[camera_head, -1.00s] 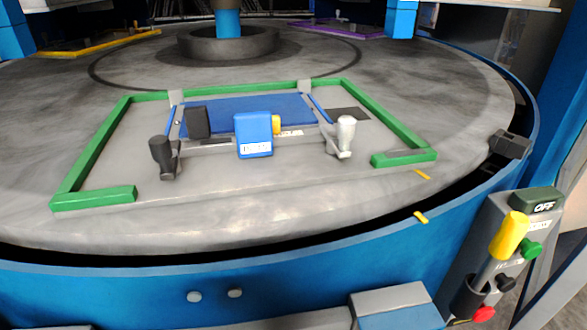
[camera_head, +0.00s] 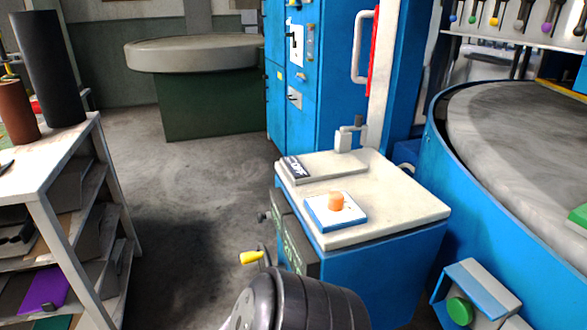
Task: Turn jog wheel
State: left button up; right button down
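A wheel or crank with a yellow handle (camera_head: 251,257) shows low on the left side of a blue cabinet. It may be the jog wheel; its lower part is hidden behind a dark, ribbed, rounded part at the bottom edge, which looks like one of my arm links. No gripper fingers show in the head view, so I see neither gripper near the handle.
The blue cabinet's pale top (camera_head: 400,205) carries an orange knob (camera_head: 336,201) on a blue-edged plate. A shelf unit (camera_head: 75,170) stands left, a large round table (camera_head: 520,140) right. Grey floor (camera_head: 180,190) is open between the shelf and cabinet.

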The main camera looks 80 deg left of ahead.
aim_at(262, 255)
jog(key=i+l+u, duration=0.15)
jog(key=u, duration=0.35)
jog(key=l+u, duration=0.45)
jog(key=i+j, duration=0.05)
